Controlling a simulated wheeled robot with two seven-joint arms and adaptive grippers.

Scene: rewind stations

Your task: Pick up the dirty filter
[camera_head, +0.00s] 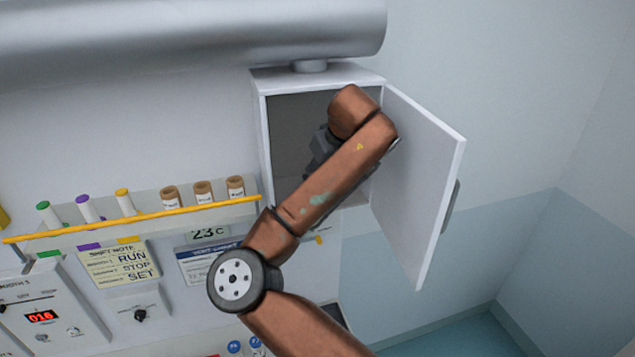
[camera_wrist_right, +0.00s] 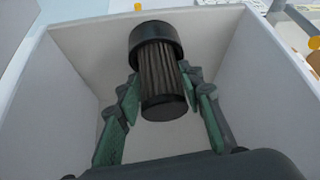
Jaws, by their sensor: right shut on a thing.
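The dirty filter (camera_wrist_right: 160,70) is a dark cylinder with a black cap and pleated grey-brown sides. In the right wrist view it stands between the fingers of my right gripper (camera_wrist_right: 160,88), which is shut on its sides. Both are inside the white wall cabinet (camera_head: 265,150), whose inner wall fills the right wrist view. In the head view my right arm reaches into the cabinet and hides the filter and most of the gripper. My left gripper is not in view.
The cabinet door (camera_head: 420,180) stands open to the right. A large grey duct (camera_head: 190,40) runs above. A shelf with a yellow rail (camera_head: 140,219) holds tubes and brown bottles on the left. A control panel (camera_head: 45,315) is at lower left.

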